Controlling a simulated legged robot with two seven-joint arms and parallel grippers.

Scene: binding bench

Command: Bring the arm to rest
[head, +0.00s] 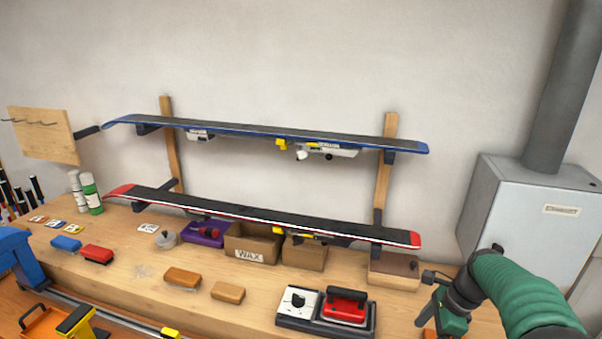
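A ribbed green hose-like part (520,292) with a dark end reaches in at the lower right, over the bench's right end.
Two snowboards or skis, blue-edged (260,133) above and red-edged (260,213) below, lie on wall racks. The wooden bench (190,312) carries a wax box (250,244), brushes, bottles and a red iron (345,305). A grey cabinet (525,215) stands right.

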